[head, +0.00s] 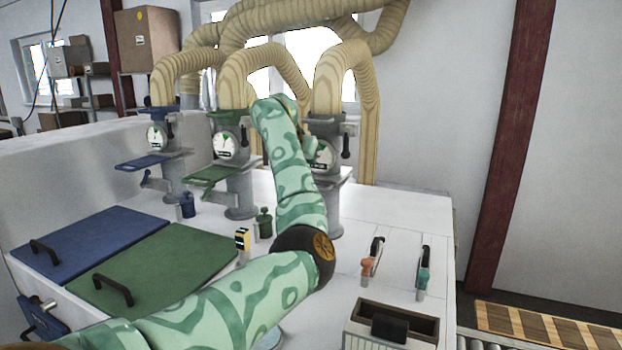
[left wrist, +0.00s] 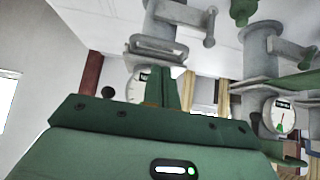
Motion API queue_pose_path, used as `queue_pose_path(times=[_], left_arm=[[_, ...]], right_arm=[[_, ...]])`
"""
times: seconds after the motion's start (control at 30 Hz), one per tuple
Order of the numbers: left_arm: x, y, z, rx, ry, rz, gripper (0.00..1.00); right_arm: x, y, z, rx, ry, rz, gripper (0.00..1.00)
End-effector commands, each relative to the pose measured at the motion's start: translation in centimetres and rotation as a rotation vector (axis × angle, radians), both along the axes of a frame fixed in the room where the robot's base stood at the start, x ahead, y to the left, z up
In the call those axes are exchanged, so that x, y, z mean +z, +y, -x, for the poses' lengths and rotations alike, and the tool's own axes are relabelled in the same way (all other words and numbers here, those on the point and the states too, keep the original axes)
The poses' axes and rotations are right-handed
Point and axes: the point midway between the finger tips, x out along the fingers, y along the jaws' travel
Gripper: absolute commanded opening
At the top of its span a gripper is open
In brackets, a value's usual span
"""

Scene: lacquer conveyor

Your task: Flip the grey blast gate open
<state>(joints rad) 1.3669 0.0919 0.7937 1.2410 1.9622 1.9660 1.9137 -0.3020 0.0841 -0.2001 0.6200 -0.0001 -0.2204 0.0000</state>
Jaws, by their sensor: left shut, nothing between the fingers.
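The grey blast gate (head: 343,172) is on the rightmost of three duct stands, under a round dial. My left arm covers part of that stand. In the left wrist view a flat grey plate or bracket (left wrist: 153,50) of a stand is just beyond my fingers, with a white dial (left wrist: 137,86) beside them. My left gripper (left wrist: 172,88) has its green fingers together and empty. In the head view its end is mostly hidden by my forearm, near the rightmost dial (head: 324,156). I cannot tell whether the fingers touch the gate. My right gripper is not in view.
A green gate (head: 207,175) and a blue gate (head: 142,161) are on the stands to the left. Green (head: 150,275) and blue (head: 85,240) lids lie on the bench. Tan hoses (head: 345,75) rise behind.

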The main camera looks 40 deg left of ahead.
Motion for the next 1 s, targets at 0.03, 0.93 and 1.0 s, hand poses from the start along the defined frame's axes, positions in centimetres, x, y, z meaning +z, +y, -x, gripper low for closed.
queue_pose_path(times=[0.03,0.93,1.0], left_arm=[[-0.5,0.3,-0.6,-0.001,0.005,0.000,0.00],[-5.3,1.4,-4.4,0.001,-0.003,0.001,0.00],[-5.6,1.1,-3.9,0.000,-0.004,0.000,0.00]], right_arm=[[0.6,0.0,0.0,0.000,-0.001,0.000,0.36],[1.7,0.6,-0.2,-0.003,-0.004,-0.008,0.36],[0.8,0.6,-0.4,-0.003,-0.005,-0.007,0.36]])
